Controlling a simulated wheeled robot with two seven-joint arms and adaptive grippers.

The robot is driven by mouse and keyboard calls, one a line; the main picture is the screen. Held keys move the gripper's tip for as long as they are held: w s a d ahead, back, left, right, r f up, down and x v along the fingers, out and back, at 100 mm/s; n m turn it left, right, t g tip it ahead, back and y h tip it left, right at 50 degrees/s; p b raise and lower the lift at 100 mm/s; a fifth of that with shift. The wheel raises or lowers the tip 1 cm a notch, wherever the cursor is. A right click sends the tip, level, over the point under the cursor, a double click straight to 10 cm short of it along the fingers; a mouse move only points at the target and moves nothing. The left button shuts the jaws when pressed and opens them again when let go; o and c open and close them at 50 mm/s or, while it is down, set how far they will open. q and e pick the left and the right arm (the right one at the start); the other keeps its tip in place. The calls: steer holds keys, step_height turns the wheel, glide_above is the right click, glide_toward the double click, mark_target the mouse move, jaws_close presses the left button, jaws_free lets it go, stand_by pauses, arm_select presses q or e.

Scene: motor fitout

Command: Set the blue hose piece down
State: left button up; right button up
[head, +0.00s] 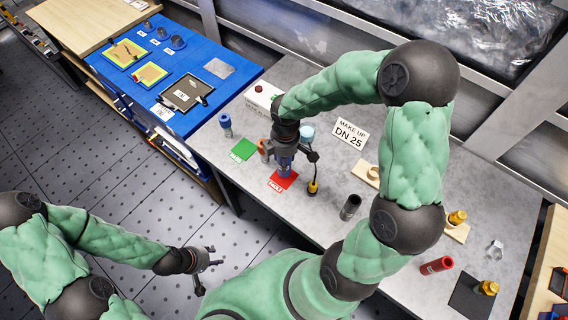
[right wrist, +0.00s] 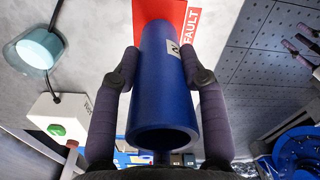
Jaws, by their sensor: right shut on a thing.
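The blue hose piece (right wrist: 163,105) is a thick tube with a small white label. My right gripper (right wrist: 162,62) is shut on it, one finger on each side. In the head view the blue hose piece (head: 286,163) hangs below my right gripper, roughly upright, at the red FAULT mat (head: 277,186). In the right wrist view its far end overlaps the red mat (right wrist: 160,9); I cannot tell whether it touches. My left gripper (head: 207,267) is open and empty above the floor, away from the table.
The green mat (head: 242,150) lies left of the red mat, with an orange-brown piece (head: 263,149) between them. A blue-capped piece (head: 226,125) stands at the left. A black-and-yellow tool (head: 313,187) and a grey tube (head: 350,207) stand to the right. A white button box (head: 262,97) is behind.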

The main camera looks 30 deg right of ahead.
steer(key=shift+w+f+b, duration=0.15)
steer(key=shift+f+b, duration=0.3)
steer(key=shift+f, duration=1.2)
steer(key=shift+f, duration=0.1)
steer(key=o, duration=1.2)
steer(key=shift+o, duration=0.2)
steer(key=shift+r, duration=0.2)
step_height(320, 180, up, 12)
steer(key=p, duration=0.3)
steer(key=shift+d, duration=0.15)
steer(key=shift+f, duration=0.1)
